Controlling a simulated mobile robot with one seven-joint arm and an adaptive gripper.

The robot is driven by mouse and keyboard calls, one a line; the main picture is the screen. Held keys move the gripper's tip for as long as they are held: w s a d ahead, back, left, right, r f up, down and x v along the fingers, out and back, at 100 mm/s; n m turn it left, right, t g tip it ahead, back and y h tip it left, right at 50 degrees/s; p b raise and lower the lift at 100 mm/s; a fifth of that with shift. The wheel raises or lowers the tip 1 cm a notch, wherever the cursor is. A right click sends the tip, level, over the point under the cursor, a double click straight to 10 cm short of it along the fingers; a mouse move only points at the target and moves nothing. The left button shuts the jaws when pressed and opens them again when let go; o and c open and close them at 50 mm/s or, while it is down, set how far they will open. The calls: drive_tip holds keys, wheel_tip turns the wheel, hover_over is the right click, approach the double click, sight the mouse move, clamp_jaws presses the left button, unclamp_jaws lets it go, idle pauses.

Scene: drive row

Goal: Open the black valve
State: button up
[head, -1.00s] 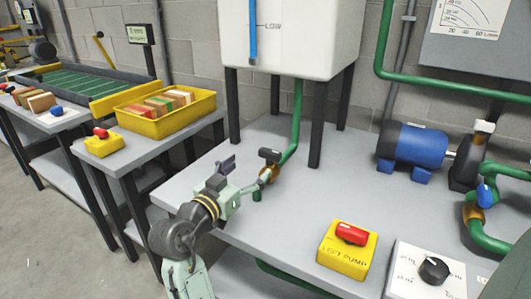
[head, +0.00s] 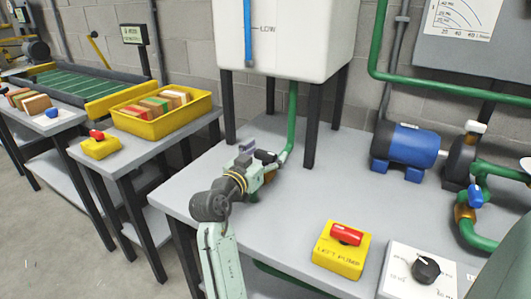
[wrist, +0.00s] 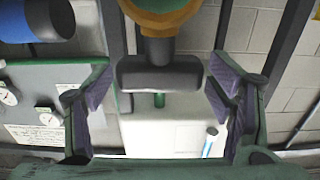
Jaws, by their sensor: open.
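The black valve's handle (head: 265,156) sits at the foot of the green pipe under the white tank, on the grey bench. In the wrist view the dark bar-shaped handle (wrist: 160,74) is in front of the brass-coloured valve body (wrist: 160,18). My gripper (wrist: 160,90) is open, with one purple-padded finger on each side of the handle and a visible gap to both. In the head view my gripper (head: 252,154) is right at the valve and hides most of its body.
The white tank (head: 290,40) stands above the valve on dark legs (head: 313,120). The yellow left pump box (head: 341,250) with a red switch and a white dial panel (head: 415,270) are at the front right. A blue motor (head: 407,148) stands farther back.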

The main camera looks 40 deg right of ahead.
drive_tip(key=c, duration=1.2)
drive_tip(key=shift+t, duration=0.3)
drive_tip(key=n+t+y+p, duration=0.1)
drive_tip(key=n+t, duration=0.1)
drive_tip(key=n+t+y+p, duration=0.2)
drive_tip(key=t, duration=0.1)
drive_tip(key=shift+s+d+r+y+p, duration=0.1)
drive_tip(key=shift+s+r+y+p, duration=0.05)
drive_tip(key=shift+y+p, duration=0.15)
drive_tip(key=shift+f+n+t+y, duration=0.2)
drive_tip(key=shift+n+t+y, duration=0.8)
drive_tip(key=shift+n+y, duration=0.15)
drive_tip(key=shift+n+t+y+b, duration=0.35)
drive_tip(key=shift+n+t+y, duration=0.35)
drive_tip(key=shift+y, duration=0.45)
